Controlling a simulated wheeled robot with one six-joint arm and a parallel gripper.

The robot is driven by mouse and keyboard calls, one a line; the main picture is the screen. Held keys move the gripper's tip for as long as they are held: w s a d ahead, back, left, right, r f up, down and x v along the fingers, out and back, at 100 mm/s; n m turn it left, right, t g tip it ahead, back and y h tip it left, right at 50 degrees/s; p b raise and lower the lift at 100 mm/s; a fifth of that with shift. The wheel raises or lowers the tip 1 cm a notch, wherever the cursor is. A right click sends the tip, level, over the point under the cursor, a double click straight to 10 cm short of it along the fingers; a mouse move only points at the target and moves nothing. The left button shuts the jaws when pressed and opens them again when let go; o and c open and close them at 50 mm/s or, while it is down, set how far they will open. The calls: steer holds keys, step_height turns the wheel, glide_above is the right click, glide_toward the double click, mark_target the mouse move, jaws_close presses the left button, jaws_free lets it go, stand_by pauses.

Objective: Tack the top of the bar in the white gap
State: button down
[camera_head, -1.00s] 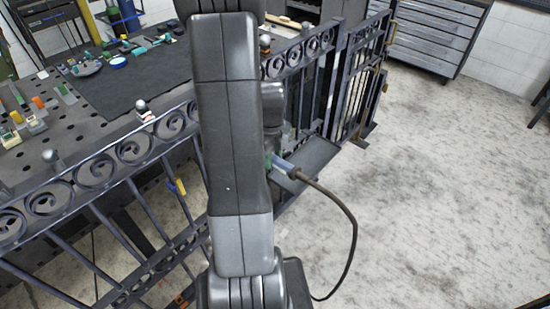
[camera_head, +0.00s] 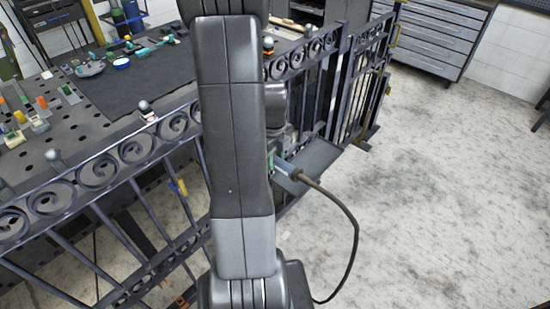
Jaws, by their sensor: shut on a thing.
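A dark metal gate (camera_head: 110,165) with a row of scrolls along its top and slanted bars below runs from the lower left to the upper right. My arm stands upright in front of it and hides its middle part. My gripper (camera_head: 274,153) is mostly hidden behind the arm; only a little shows at the arm's right edge. It is shut on a welding torch with a blue-grey handle (camera_head: 286,168), whose black cable hangs down to the right. The torch tip, the top of the bar and the white gap cannot be made out.
A perforated dark table (camera_head: 95,125) with clamps, small blocks and a black mat (camera_head: 150,85) lies behind the gate on the left. A grey drawer cabinet (camera_head: 435,40) stands at the back right. The concrete floor (camera_head: 440,190) on the right is open.

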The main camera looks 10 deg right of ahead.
mark_target(302, 176)
steer(key=shift+s+d+r+b, duration=0.1)
steer(key=shift+s+d+b, duration=0.1)
steer(key=shift+s+d, duration=1)
steer(key=shift+s+d+r+b, duration=0.15)
steer(key=shift+s+d, duration=0.7)
steer(key=shift+s, duration=0.6)
steer(key=shift+s+d+r+b, duration=0.1)
steer(key=shift+s+d+b, duration=0.1)
steer(key=shift+s+d, duration=1)
steer(key=shift+s+a, duration=0.1)
steer(key=shift+a, duration=0.05)
